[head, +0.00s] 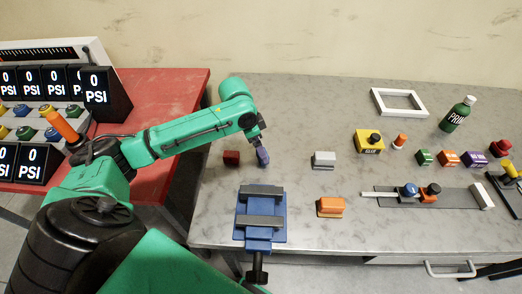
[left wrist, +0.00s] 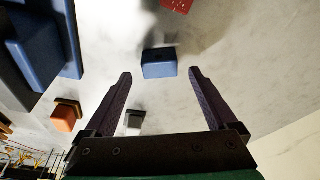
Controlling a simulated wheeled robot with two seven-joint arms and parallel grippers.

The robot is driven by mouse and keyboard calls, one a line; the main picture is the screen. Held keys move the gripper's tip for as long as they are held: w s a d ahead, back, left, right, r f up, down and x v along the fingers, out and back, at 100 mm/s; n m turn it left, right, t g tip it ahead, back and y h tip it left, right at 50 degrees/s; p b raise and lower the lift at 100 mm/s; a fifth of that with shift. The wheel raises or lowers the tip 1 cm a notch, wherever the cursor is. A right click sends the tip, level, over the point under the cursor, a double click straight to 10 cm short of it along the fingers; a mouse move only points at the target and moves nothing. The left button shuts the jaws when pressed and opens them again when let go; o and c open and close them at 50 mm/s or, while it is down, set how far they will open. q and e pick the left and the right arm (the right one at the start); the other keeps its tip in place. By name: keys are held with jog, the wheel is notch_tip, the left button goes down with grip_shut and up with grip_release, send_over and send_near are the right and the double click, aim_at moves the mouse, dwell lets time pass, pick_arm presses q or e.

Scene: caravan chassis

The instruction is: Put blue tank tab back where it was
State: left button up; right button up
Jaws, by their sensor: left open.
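The blue tank tab (head: 263,158) is a small blue block on the grey table, right of a dark red block. In the left wrist view the blue tab (left wrist: 159,63) lies ahead of the fingertips, roughly midway between them, with clear gaps to both sides. My left gripper (head: 259,146) hangs over the tab from above; its fingers (left wrist: 160,73) are spread and hold nothing. The head view does not show the gap between fingers and tab clearly. My right gripper is not in view.
A blue vise (head: 261,205) stands in front of the tab. The red block (head: 231,158), grey block (head: 323,160) and orange block (head: 330,207) are nearby. A rail with sliders (head: 455,197) is to the right. A pressure gauge panel (head: 98,50) stands on the red table.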

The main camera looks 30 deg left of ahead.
pick_arm(q)
jog(key=v, duration=1)
jog(key=shift+d+f, duration=0.1)
